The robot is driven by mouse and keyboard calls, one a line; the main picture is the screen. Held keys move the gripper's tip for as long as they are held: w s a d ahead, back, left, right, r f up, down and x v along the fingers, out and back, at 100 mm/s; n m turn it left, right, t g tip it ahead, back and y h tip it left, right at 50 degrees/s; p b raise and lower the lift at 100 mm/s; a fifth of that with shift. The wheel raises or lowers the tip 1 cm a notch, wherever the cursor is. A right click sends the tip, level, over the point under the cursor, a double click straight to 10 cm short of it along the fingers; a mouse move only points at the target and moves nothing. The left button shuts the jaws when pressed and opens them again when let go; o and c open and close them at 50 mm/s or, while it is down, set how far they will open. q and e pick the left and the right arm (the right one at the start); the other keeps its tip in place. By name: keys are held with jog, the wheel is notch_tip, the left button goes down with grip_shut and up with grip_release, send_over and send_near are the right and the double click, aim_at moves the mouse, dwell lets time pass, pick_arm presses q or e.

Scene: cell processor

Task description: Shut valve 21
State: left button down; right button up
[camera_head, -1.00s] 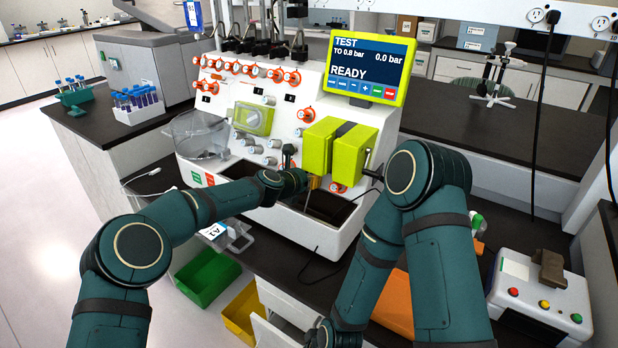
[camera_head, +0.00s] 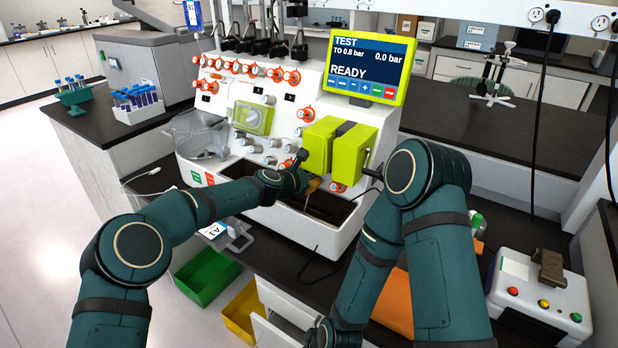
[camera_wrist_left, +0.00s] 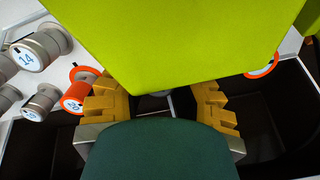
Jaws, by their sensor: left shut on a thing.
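The white cell processor (camera_head: 270,135) has rows of orange and grey valve knobs on its front. My left gripper (camera_head: 312,186) is at its lower front, under the yellow-green block (camera_head: 318,146). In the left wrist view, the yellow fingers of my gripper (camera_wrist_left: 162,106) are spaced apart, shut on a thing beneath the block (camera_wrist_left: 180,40). Only a grey sliver shows between them, so its number cannot be read. An orange-ringed knob (camera_wrist_left: 76,97) and a grey knob marked 14 (camera_wrist_left: 35,52) are left of the fingers.
The yellow-green block overhangs my left gripper closely. A dark open tray (camera_head: 325,208) lies below it. The screen (camera_head: 368,66) reads READY and 0.0 bar. A white box with coloured buttons (camera_head: 540,290) stands at right.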

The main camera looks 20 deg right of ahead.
pick_arm(q)
jog(key=shift+r, duration=0.1)
jog(key=c, duration=0.7)
grip_release()
jog(key=shift+c, duration=0.2)
jog(key=shift+s+a+r, duration=0.2)
jog(key=shift+s+a, duration=0.05)
jog(key=shift+a, duration=0.2)
jog(key=v, duration=1)
jog(key=shift+s+a+r, duration=0.2)
jog(key=shift+s+a, duration=0.05)
jog(key=shift+s, duration=0.05)
